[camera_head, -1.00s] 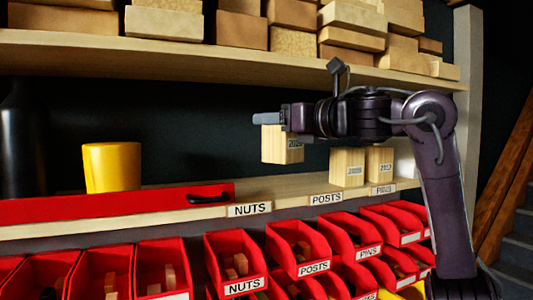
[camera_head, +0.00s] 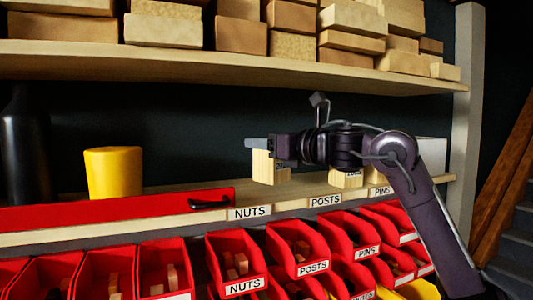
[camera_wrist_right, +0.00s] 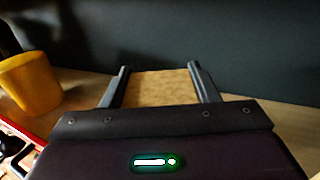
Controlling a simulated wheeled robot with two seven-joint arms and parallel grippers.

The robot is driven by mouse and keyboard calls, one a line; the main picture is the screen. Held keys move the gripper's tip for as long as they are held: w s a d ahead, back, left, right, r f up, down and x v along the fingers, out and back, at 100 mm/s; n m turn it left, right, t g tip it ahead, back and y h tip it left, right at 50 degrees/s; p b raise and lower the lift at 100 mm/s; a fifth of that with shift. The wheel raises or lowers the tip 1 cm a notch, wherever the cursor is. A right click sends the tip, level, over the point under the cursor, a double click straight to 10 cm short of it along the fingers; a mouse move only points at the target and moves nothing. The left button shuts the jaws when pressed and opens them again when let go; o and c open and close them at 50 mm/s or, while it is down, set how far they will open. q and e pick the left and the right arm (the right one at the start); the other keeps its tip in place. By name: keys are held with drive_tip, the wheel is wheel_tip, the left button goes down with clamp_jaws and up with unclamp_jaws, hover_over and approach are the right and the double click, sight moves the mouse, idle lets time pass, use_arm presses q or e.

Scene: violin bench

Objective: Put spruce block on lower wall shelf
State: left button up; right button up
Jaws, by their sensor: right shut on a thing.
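The pale spruce block (camera_head: 263,168) is between the fingers of my right gripper (camera_head: 262,147) in the head view. It is upright at the lower wall shelf (camera_head: 300,187), its bottom at or very near the shelf top; I cannot tell whether it touches. In the right wrist view the block's top (camera_wrist_right: 163,87) shows between the two fingers of my right gripper (camera_wrist_right: 160,82), shut on it. My left gripper is not in view.
Another pale block (camera_head: 346,179) stands on the shelf to the right, partly behind my arm. A yellow cup (camera_head: 113,172) and a red toolbox-like piece (camera_head: 120,207) are left. Red bins (camera_head: 235,262) sit below; an upper shelf (camera_head: 230,65) with wood blocks is above.

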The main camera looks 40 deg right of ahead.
drive_tip(key=shift+f, duration=0.8)
drive_tip(key=shift+w+d+f, duration=0.1)
drive_tip(key=shift+w+f, duration=0.05)
drive_tip(key=shift+f, duration=0.25)
drive_tip(key=shift+f, duration=0.25)
drive_tip(key=o, duration=1.2)
drive_tip(key=shift+c, duration=0.2)
